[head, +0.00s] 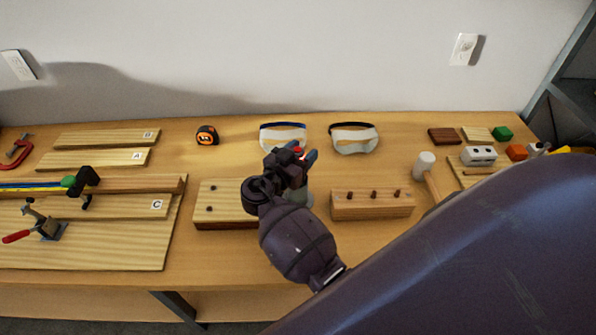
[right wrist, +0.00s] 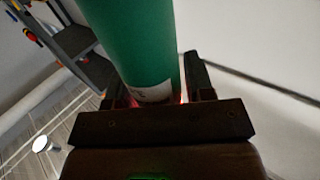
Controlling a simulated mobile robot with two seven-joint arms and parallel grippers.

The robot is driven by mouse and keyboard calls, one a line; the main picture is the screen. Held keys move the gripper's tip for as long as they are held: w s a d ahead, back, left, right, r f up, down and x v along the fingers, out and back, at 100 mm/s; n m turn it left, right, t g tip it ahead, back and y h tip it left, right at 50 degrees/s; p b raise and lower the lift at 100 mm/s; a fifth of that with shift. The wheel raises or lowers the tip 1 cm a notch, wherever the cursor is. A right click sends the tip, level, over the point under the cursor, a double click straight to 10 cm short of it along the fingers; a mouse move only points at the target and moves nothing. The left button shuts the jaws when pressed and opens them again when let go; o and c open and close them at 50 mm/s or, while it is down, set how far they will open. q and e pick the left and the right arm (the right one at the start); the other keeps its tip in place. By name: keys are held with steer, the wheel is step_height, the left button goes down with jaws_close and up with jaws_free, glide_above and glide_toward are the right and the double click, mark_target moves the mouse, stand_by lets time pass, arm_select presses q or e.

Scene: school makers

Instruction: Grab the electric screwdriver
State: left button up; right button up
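My right gripper (head: 297,162) is over the middle of the workbench, seen from behind, with a small red part showing at its fingers. In the right wrist view a thick green cylinder (right wrist: 132,45) with a white label at its end lies between the fingers of the right gripper (right wrist: 160,92). The fingers are close to its sides, but I cannot tell whether they press on it. A pale part (head: 299,197) shows just below the gripper in the head view. I cannot tell whether any of these belong to the electric screwdriver. My left gripper is out of view.
A wooden block with holes (head: 225,218) stands left of the gripper and a block with pegs (head: 372,206) right of it. Two pairs of goggles (head: 283,138) (head: 354,139) lie behind. A mallet (head: 425,165) stands farther right. A tape measure (head: 207,135) has clear bench around it.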

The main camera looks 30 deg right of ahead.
jaws_close()
steer(key=shift+r, duration=0.15)
